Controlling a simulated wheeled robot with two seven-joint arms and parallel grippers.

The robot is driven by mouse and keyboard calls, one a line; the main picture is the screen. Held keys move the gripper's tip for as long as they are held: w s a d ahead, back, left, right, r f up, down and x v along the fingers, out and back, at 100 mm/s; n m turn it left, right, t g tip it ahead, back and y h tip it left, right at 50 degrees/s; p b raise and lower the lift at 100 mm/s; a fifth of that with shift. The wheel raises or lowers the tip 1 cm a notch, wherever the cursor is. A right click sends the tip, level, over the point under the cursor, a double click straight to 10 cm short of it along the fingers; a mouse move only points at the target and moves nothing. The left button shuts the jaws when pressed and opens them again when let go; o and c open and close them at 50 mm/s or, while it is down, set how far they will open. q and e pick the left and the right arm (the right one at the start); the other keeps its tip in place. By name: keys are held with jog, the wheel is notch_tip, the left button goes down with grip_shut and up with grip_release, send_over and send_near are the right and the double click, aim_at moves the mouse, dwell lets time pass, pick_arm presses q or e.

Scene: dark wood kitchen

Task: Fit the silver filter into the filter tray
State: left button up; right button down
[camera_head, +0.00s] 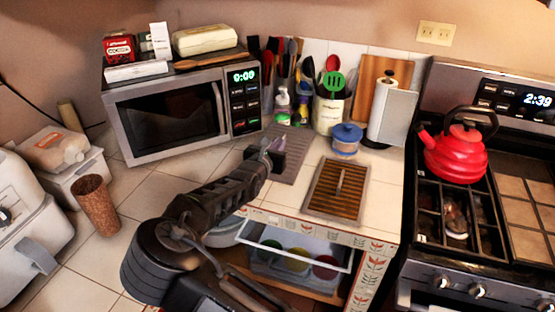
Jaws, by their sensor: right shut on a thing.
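My right gripper (268,148) reaches over the counter from the bottom, in front of the microwave's right corner. My left gripper is not in view.
A microwave (165,115) stands behind with packages on top. Utensil holders, a blue-lidded jar (346,139) and a paper roll (392,118) line the back. The stove with a red kettle (455,155) is right. An open drawer (295,245) is below; a cork-coloured cup (95,205) stands left.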

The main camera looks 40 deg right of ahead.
jog(key=shift+r, duration=0.95)
jog(key=s+a+n+t+y, duration=0.3)
jog(key=a, duration=2.1)
jog(key=s+a+n+t+y, duration=0.1)
jog(key=s+a+n+y, duration=0.1)
jog(key=s+a, duration=0.3)
jog(key=s+a+r+n+t+y, duration=0.1)
jog(key=s+a, duration=0.4)
jog(key=a, duration=0.7)
jog(key=shift+s+n+t+y, duration=0.35)
jog(key=shift+n+t+y, duration=0.35)
jog(key=shift+y, duration=0.5)
